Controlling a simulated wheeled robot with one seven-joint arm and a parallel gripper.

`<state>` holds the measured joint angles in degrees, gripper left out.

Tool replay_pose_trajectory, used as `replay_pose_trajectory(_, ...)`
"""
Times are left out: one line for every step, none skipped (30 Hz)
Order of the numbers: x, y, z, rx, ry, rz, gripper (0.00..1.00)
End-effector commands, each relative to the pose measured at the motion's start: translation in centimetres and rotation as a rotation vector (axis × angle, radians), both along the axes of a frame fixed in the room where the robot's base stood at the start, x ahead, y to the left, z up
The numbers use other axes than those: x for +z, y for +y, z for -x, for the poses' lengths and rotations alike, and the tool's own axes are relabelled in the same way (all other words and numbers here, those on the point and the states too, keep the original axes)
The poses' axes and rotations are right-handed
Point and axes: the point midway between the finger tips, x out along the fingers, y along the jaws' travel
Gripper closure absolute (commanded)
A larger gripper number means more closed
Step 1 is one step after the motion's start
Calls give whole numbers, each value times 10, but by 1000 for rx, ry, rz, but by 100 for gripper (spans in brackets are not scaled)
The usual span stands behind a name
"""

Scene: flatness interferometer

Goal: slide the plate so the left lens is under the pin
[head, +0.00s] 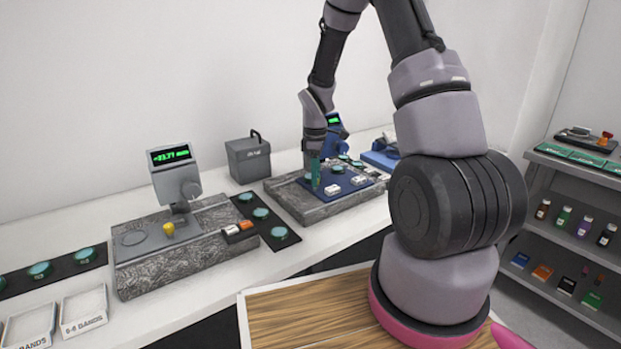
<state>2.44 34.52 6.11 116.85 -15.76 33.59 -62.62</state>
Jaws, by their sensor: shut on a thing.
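The dark blue plate (325,196) lies on a granite block (300,208) at the right-hand station. Small teal lenses are on it; one lens (338,169) shows right of my gripper. My gripper (315,184) points down at the plate's left part, its teal fingers shut on the plate. The exact grip point is too small to make out, and my gripper hides part of the lens at the left. A blue gauge head with a green display (334,119) stands behind my gripper. Its pin is hidden, so I cannot tell which lens is under it.
Small white blocks (332,189) sit at the plate's front. A second granite station (160,265) with a grey gauge (175,175) stands left, a black strip of lenses (260,213) between. A grey box (248,158) stands behind. White trays (84,309) lie front left.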

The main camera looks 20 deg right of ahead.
Motion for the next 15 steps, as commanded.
replay_pose_trajectory(0, 1, -1, 2, -2, 0, 100)
replay_pose_trajectory(0, 1, -1, 2, -2, 0, 100)
replay_pose_trajectory(0, 1, -1, 2, -2, 0, 100)
replay_pose_trajectory(0, 1, -1, 2, -2, 0, 59)
replay_pose_trajectory(0, 1, -1, 2, -2, 0, 48)
replay_pose_trajectory(0, 1, 0, 2, -1, 0, 41)
replay_pose_trajectory(0, 1, 0, 2, -1, 0, 41)
replay_pose_trajectory(0, 1, 0, 2, -1, 0, 41)
replay_pose_trajectory(0, 1, 0, 2, -1, 0, 41)
replay_pose_trajectory(0, 1, 0, 2, -1, 0, 41)
replay_pose_trajectory(0, 1, 0, 1, -1, 0, 41)
replay_pose_trajectory(0, 1, 0, 1, -1, 0, 41)
replay_pose_trajectory(0, 1, 0, 1, -1, 0, 41)
replay_pose_trajectory(0, 1, 0, 1, -1, 0, 41)
replay_pose_trajectory(1, 1, 0, 1, -1, 0, 41)
